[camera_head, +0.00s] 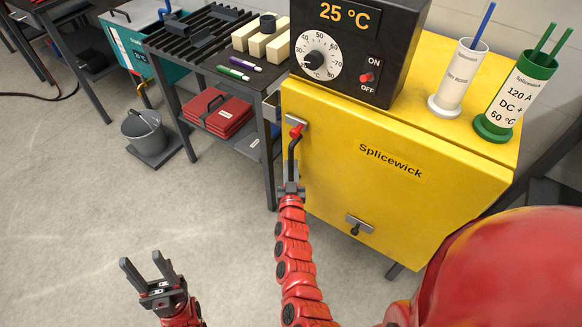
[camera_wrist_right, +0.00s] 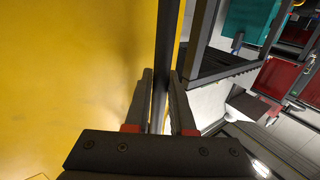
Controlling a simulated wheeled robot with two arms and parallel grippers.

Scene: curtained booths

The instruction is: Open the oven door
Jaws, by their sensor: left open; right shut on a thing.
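The yellow oven (camera_head: 470,110) stands right of centre in the head view. Its front door (camera_head: 390,165) is marked "Splicewick" and looks closed, with no clear gap along its edge. A dark lever handle (camera_head: 292,150) with a red top hangs at the door's left edge. My right gripper (camera_head: 291,186) is shut on the handle's lower part. In the right wrist view the dark handle bar (camera_wrist_right: 162,70) runs between the two fingers (camera_wrist_right: 158,100), beside the yellow door (camera_wrist_right: 70,80). My left gripper (camera_head: 141,260) is open and empty, low over the floor at the left.
A black control box (camera_head: 345,50) reading 25 °C and two rod holders, white (camera_head: 456,80) and green (camera_head: 512,105), stand on the oven. A dark bench (camera_head: 200,70) with blocks and red cases (camera_head: 216,111) stands left. A bucket (camera_head: 142,130) is on the floor. The left foreground floor is clear.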

